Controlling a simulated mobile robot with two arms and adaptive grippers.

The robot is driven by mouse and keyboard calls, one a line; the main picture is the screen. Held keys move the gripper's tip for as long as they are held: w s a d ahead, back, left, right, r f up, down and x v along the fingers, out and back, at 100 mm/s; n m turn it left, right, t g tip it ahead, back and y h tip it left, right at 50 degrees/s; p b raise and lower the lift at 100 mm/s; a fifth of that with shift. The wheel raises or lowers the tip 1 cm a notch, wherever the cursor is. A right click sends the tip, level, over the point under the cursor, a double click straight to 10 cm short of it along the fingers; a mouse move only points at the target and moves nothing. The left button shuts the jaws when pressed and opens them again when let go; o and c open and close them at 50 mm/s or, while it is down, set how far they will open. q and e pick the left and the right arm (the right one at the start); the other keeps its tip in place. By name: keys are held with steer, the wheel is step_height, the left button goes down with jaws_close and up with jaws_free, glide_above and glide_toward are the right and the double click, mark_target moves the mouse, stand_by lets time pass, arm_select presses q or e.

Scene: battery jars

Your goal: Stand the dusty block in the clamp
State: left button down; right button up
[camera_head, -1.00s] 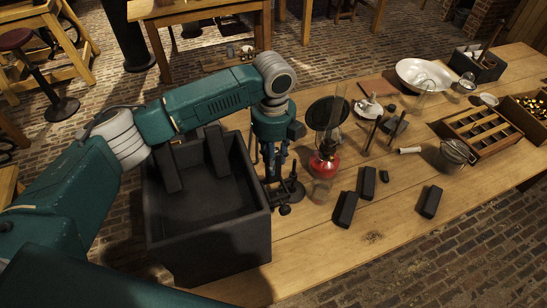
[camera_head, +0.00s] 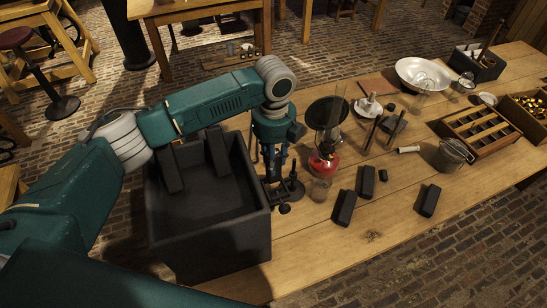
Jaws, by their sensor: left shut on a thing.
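My left gripper (camera_head: 273,168) points down beside the right wall of the big dark bin, at the table's left part. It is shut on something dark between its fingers. The fingers and shadow hide most of it, so I cannot tell whether this is the dusty block. A small black stand with a base and knob, perhaps the clamp (camera_head: 292,190), is right beside the gripper; its jaws are hard to make out. Dark blocks lie on the table: one (camera_head: 344,208), one (camera_head: 367,181) and one (camera_head: 429,200). I cannot tell their dustiness. My right gripper is out of view.
The dark bin (camera_head: 205,233) holds two dark slabs (camera_head: 170,170) leaning at its back. A red lamp (camera_head: 322,163) with a glass chimney stands close right of the gripper. A wooden compartment tray (camera_head: 480,150) and a white basin (camera_head: 423,73) are farther right.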

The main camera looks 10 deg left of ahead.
arm_select(q)
steer(key=shift+f, duration=0.8)
stand_by(0.4)
steer(key=shift+p, duration=0.3)
stand_by(0.6)
steer(key=shift+f+b, duration=1.4)
steer(key=shift+f, duration=1.8)
steer(key=c, duration=1.2)
jaws_free()
steer(key=shift+r, duration=0.1)
step_height(320, 180, up, 12)
